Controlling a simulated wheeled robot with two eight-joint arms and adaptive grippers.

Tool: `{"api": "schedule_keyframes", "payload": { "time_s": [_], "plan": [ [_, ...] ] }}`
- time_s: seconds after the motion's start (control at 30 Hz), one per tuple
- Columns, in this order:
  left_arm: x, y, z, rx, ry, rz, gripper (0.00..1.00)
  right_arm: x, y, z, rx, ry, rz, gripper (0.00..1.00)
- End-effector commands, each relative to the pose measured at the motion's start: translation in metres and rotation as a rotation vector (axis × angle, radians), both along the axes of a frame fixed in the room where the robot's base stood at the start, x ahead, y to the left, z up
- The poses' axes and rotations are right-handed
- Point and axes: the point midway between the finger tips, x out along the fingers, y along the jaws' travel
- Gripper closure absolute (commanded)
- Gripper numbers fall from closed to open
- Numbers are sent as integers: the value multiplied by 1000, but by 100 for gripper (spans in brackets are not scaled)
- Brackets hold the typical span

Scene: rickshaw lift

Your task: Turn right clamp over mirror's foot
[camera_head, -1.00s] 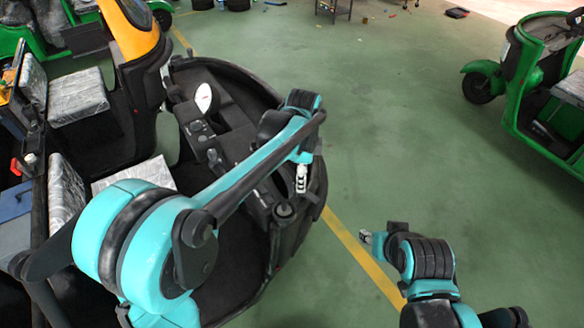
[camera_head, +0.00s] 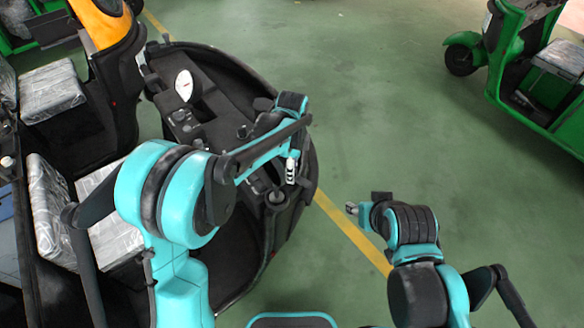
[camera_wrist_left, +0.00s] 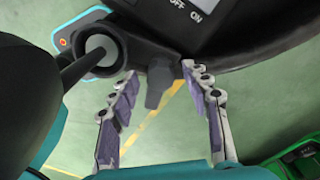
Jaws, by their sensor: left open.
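My left gripper (camera_wrist_left: 163,108) is open in the left wrist view, its two padded fingers spread apart. A dark grey clamp-like lever (camera_wrist_left: 158,86) shows between them, below the dark dashboard edge; I cannot tell whether they touch it. A round dark socket with a stalk (camera_wrist_left: 98,48), perhaps the mirror's foot, is just left of the lever. In the head view my left gripper (camera_head: 291,170) hangs over the right part of the rickshaw's dark dashboard (camera_head: 222,105).
A plastic-wrapped seat (camera_head: 50,205) is at the left. Another rickshaw with an orange front (camera_head: 103,30) stands at the upper left. A green rickshaw (camera_head: 530,75) is at the upper right. The green floor (camera_head: 400,110) between is clear, with a yellow line (camera_head: 350,233).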

Motion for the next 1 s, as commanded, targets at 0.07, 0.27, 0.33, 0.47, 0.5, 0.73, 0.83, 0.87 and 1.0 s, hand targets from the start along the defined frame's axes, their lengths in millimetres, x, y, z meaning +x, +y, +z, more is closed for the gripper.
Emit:
{"api": "schedule_keyframes", "payload": {
  "time_s": [0.07,0.27,0.33,0.47,0.5,0.73,0.83,0.87,1.0],
  "plan": [
    [0,0,0,0,0,0,52,0,0,0,0,0,0,56],
    [0,0,0,0,0,0,89,0,0,0,0,0,0,56],
    [0,0,0,0,0,0,100,0,0,0,0,0,0,56],
    [0,0,1,0,0,-1,100,0,0,0,0,0,0,56],
    [0,0,1,0,0,-3,100,0,0,0,0,0,0,56],
    [0,0,0,0,0,-54,100,0,0,-2,0,0,0,56],
    [0,0,0,0,0,-105,100,0,0,-4,0,0,0,56],
    [0,0,0,0,0,-124,100,0,0,-5,0,0,0,56],
    [0,0,0,0,0,-233,100,0,0,-9,0,0,0,56]
  ]
}}
